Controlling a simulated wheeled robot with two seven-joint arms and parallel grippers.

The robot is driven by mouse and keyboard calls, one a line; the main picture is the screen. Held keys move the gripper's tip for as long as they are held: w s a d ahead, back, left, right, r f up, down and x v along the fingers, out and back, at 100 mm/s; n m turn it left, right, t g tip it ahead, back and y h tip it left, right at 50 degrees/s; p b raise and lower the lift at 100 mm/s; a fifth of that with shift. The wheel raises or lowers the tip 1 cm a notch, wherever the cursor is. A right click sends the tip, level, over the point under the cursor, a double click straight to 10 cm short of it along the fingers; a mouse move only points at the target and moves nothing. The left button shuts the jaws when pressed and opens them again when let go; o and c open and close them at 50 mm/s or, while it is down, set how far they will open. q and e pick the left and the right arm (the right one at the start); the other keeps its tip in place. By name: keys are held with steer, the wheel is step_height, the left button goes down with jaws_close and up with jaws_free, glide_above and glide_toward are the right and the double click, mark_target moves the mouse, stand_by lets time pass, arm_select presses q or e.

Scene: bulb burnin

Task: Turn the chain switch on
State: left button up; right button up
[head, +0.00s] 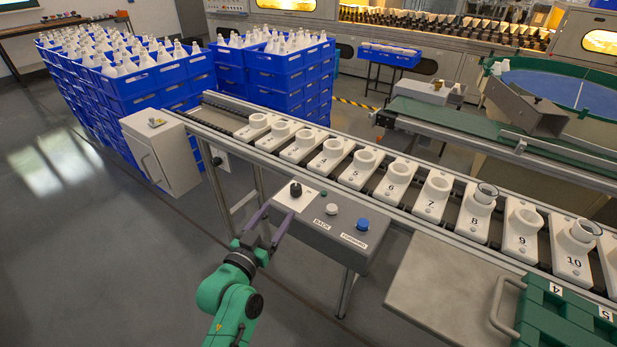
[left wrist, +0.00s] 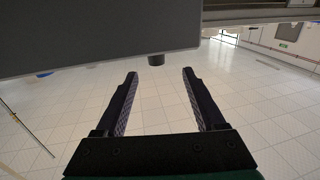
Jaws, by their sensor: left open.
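The control box (head: 340,243) has a black rotary knob (head: 295,189) on a white plate at its left end, likely the chain switch. Which way the knob points is too small to tell. My left gripper (head: 279,212) is open and empty, with its fingertips close in front of the knob. In the left wrist view, a dark stub (left wrist: 156,60), which looks like the knob, sticks out from the grey box (left wrist: 100,35) between and beyond the open fingers (left wrist: 160,78). A gap shows between it and each finger. My right gripper is not in view.
A white button (head: 332,209) marked BACK and a blue button (head: 362,224) marked FORWARD sit right of the knob. A small green light (head: 323,193) is beside them. The numbered holders (head: 397,177) line the conveyor behind. A grey cabinet (head: 165,155) stands left.

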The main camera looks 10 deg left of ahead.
mark_target(298, 185)
arm_select(q)
steer(key=shift+w+d+r, duration=0.3)
steer(key=shift+w+d, duration=0.05)
steer(key=shift+w, duration=0.15)
steer(key=shift+w+d+r, duration=0.3)
steer(key=shift+w+d, duration=0.05)
steer(key=shift+w, duration=0.1)
steer(key=shift+w+d, duration=0.25)
steer(key=shift+w, duration=1)
steer(key=w, duration=0.5)
steer(key=w+d, duration=0.1)
steer(key=w, duration=0.1)
steer(key=shift+w+f, duration=0.35)
steer(key=shift+w+d, duration=0.1)
steer(key=shift+w, duration=0.3)
steer(key=c, duration=1)
jaws_close()
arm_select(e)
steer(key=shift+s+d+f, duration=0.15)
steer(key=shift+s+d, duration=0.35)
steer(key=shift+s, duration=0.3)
